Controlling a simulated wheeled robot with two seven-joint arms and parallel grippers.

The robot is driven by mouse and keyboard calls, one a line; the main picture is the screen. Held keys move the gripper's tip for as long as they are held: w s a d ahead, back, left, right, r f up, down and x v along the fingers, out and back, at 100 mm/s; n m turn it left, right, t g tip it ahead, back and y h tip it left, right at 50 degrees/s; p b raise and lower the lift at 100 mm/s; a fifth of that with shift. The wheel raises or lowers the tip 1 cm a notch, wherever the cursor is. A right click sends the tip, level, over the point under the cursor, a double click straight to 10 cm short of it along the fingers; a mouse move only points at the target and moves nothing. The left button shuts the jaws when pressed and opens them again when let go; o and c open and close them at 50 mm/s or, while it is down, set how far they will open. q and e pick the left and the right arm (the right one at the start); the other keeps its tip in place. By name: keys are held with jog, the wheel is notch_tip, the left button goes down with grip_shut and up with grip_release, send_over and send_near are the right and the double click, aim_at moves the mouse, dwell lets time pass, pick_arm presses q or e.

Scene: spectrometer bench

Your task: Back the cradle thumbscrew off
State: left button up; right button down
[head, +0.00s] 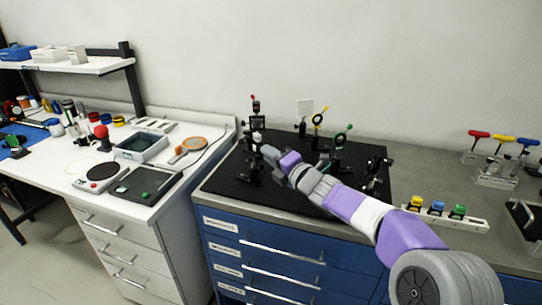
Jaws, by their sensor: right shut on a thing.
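My right gripper (267,150) reaches in from the lower right over the black breadboard (225,186). Its jaws are shut at a dark post-mounted holder (252,172) near the left side of the board, which I take for the cradle. The cradle thumbscrew is between the fingers, too small and covered to see clearly. A small pale knob (257,137) shows just above the fingertips. My left gripper is not in view.
A rack with coloured knobs (473,223) lies right. A white bench (60,172) stands left.

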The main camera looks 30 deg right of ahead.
jog(key=shift+n, duration=3.7)
jog(key=c, duration=1.1)
grip_release()
jog(key=s, duration=0.5)
jog(key=s+d+p, duration=0.1)
jog(key=s, duration=0.1)
jog(key=shift+s, duration=0.25)
